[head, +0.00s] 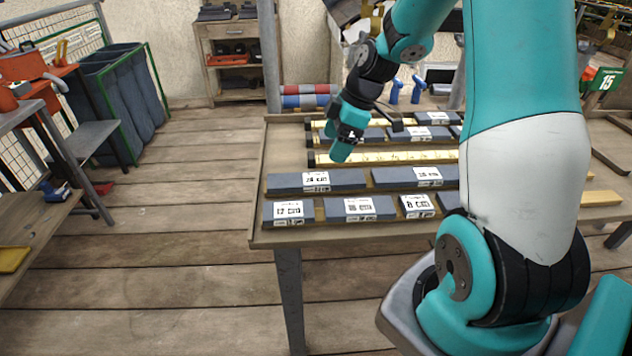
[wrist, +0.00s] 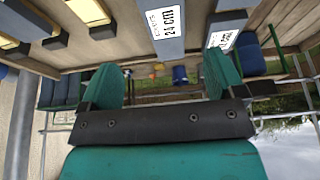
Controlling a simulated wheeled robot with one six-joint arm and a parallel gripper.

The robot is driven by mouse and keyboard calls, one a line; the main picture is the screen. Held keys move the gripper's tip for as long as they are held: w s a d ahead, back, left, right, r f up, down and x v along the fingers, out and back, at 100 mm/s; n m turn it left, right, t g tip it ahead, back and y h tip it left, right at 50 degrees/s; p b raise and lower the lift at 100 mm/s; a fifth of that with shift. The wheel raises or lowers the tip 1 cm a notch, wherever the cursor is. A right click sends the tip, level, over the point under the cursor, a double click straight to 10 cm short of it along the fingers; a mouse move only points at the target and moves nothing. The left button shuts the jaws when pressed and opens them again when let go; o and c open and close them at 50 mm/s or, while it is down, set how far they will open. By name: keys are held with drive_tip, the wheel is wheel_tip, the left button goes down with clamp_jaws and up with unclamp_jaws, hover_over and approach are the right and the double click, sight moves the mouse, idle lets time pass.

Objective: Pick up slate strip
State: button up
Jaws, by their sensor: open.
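Several dark grey slate strips with white labels lie in rows on the workbench (head: 262,165). The front row has a short strip (head: 288,222), a longer one (head: 357,210) and another short one (head: 417,207); my arm hides part of this row. Behind it lie two long strips (head: 340,178) (head: 397,178), and more lie farther back (head: 420,134). My gripper (head: 352,142) is above the left part of the bench, over the rows. In the wrist view my gripper (wrist: 163,82) is open, with nothing between its teal fingers. A labelled strip (wrist: 170,48) shows beyond it.
Yellow battens (head: 385,157) lie between the slate rows. Blue spray bottles (head: 395,90) and red and blue rolls (head: 308,97) are at the back. A shelf unit (head: 236,65) stands by the wall.

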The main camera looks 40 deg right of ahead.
sight(317, 178)
drive_tip(key=x, duration=0.4)
drive_tip(key=shift+s+a+x, duration=0.15)
drive_tip(key=shift+x, duration=1.25)
drive_tip(key=shift+s+a+x, duration=0.15)
drive_tip(key=shift+x, duration=1.2)
drive_tip(key=shift+c, duration=0.4)
drive_tip(key=shift+w, duration=0.1)
drive_tip(key=c, duration=1.1)
